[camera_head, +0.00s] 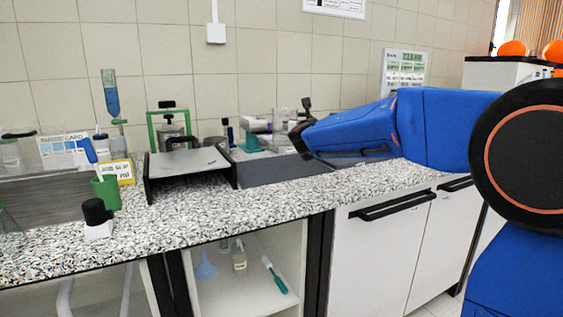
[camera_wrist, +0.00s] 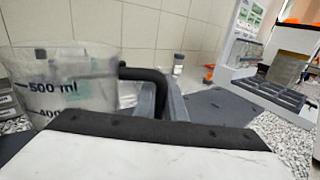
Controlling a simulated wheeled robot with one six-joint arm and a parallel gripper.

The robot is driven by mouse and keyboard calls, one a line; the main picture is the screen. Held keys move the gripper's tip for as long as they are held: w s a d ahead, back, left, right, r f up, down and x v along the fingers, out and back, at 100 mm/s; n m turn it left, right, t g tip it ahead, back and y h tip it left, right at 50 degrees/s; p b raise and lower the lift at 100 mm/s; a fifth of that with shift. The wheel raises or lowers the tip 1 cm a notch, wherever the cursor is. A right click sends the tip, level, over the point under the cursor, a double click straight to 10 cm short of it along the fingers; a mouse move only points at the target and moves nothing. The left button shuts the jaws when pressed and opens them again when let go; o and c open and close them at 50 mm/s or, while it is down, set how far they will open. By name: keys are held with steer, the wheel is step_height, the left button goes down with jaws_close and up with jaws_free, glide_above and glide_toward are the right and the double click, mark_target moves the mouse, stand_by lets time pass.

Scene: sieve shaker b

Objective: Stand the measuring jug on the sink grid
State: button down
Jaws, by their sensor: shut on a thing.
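The measuring jug (camera_wrist: 65,85) is clear, with dark "500 ml" and "400" markings, and stands upright at the left of the wrist view. Its black handle (camera_wrist: 147,75) points towards my gripper (camera_wrist: 165,100), whose grey fingers are shut on the handle. In the head view the jug (camera_head: 284,116) is partly hidden behind my gripper (camera_head: 301,125), above the back of the counter. The jug's base is hidden in both views. A grey, ribbed sink area (camera_head: 50,203) lies at the far left of the head view, which I take for the sink grid.
A black-framed stand with a pale top (camera_head: 190,161) is between jug and sink. A green cup (camera_head: 106,192), a black-capped item (camera_head: 96,214) and a yellow-labelled box (camera_head: 123,171) stand beside the sink. The speckled counter front (camera_head: 240,207) is clear.

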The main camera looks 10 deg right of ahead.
step_height(320, 180, down, 10)
steer(key=shift+r, duration=0.15)
stand_by(0.4)
steer(key=c, duration=1.8)
jaws_free()
